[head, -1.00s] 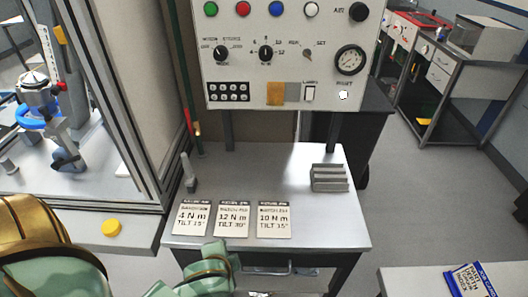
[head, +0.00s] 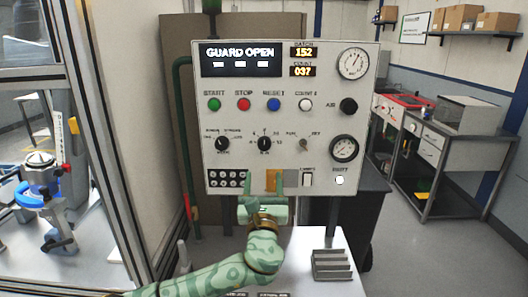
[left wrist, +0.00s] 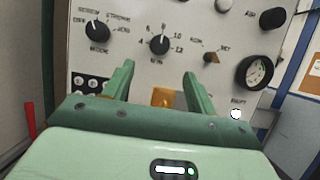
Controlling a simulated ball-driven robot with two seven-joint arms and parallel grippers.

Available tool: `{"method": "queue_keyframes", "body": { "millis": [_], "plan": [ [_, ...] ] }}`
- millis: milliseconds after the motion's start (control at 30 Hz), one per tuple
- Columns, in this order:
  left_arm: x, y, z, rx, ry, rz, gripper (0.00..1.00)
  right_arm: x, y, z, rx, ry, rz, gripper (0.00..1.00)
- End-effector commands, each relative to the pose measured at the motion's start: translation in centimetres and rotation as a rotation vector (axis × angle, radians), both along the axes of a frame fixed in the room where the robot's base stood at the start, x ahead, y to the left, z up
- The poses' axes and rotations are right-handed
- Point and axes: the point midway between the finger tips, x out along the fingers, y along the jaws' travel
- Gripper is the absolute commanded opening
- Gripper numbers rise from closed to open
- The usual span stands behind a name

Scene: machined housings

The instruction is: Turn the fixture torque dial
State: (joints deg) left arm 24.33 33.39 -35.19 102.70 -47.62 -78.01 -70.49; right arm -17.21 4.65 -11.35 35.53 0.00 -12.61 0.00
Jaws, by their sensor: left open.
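The control panel (head: 290,170) faces me. Its torque dial (head: 264,143) is a black round knob with a white pointer, in the middle of a numbered scale. In the left wrist view the dial (left wrist: 159,45) shows ahead, above and between the fingers; its pointer direction is too small to tell surely. My left gripper (head: 277,186) is open in front of the panel's lower edge, below the dial and apart from it. Its two fingers (left wrist: 158,82) are spread and empty in the left wrist view. My right gripper does not show.
A mode knob (head: 222,143) sits left of the dial and a toggle switch (head: 303,144) right of it. Coloured buttons (head: 244,104) run above, a gauge (head: 343,148) is at right. The display (head: 240,58) reads GUARD OPEN. A grey stepped block (head: 331,265) stands on the table below.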

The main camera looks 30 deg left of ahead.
Motion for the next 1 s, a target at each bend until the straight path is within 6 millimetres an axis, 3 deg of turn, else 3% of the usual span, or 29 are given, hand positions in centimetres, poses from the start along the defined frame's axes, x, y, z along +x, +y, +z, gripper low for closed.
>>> {"method": "queue_keyframes", "body": {
  "millis": [200, 400, 833, 867, 1000],
  "plan": [
    [4.4, 2.8, 2.4, 0.0, -0.003, 0.004, 0.57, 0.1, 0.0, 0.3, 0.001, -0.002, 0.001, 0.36],
    [7.2, 4.4, 3.5, -0.003, -0.002, 0.001, 0.57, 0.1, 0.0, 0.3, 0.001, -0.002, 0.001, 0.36],
    [8.3, 5.1, 4.0, -0.005, 0.0, -0.001, 0.57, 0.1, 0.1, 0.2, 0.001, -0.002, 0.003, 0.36],
    [8.3, 5.1, 4.0, -0.005, 0.0, -0.001, 0.54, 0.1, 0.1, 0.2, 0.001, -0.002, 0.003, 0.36],
    [8.3, 5.1, 4.0, -0.005, 0.0, -0.001, 0.15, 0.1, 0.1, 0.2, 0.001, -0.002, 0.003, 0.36]
  ]
}}
